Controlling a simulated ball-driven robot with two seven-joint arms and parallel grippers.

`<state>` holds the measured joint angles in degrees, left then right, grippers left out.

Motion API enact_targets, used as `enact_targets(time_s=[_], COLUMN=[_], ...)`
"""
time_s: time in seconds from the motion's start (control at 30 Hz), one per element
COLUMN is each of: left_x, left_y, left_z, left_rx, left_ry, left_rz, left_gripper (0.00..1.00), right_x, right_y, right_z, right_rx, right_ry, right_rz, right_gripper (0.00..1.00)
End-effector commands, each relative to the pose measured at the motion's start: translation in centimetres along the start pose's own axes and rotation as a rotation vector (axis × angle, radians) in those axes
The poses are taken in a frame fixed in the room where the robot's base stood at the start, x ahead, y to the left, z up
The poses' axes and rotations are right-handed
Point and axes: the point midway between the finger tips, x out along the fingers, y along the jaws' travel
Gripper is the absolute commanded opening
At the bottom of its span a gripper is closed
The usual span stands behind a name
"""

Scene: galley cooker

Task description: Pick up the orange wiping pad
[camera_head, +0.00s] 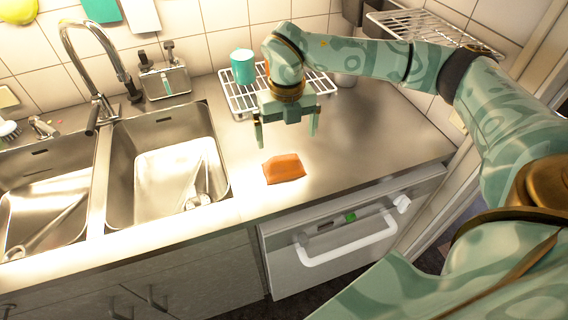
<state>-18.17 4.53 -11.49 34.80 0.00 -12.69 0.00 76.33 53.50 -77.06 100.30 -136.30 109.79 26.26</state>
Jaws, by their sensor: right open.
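The orange wiping pad (284,169) lies flat on the steel counter, right of the sink and near the counter's front edge. My right gripper (286,140) hangs above and just behind the pad, with its fingers pointing down. Its two fingers are spread wide and nothing is between them. The gripper is apart from the pad. My left gripper does not show.
Two sink basins (221,160) with a tall tap (92,70) are on the left. A wire rack (231,97) with a teal cup (242,67) stands behind my gripper. The counter right of the pad is clear. An appliance with a white handle (348,244) sits below.

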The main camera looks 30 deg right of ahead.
Motion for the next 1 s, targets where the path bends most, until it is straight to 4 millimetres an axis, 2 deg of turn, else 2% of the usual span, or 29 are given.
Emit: enact_targets(time_s=[0.03, 0.1, 0.27, 0.4, 0.6, 0.7, 0.87, 1.0], left_x=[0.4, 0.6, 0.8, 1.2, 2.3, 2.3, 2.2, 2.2], left_y=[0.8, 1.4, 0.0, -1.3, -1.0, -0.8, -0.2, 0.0], left_z=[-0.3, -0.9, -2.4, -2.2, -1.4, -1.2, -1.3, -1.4], left_rx=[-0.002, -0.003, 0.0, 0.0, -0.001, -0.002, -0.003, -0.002], left_ry=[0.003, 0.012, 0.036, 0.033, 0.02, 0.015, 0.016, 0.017], left_rz=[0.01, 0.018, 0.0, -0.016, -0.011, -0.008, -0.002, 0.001], left_gripper=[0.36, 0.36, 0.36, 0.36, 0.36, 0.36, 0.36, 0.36], right_x=[1.3, 2.3, 3.4, 4.6, 8.0, 8.6, 8.5, 8.4], right_y=[0.1, 0.1, 0.1, 0.2, 0.3, 0.4, 0.3, 0.3], right_z=[-0.1, 0.0, 0.0, 0.1, 0.3, 0.4, 0.4, 0.4], right_rx=[-0.003, -0.002, -0.001, -0.002, -0.002, -0.002, -0.002, -0.002], right_ry=[0.003, 0.001, 0.0, 0.0, 0.002, -0.001, -0.002, -0.002], right_rz=[0.0, 0.001, 0.001, 0.001, 0.0, 0.002, 0.002, 0.002], right_gripper=[1.0, 1.0, 1.0, 1.0, 1.0, 1.0, 1.0, 0.68])
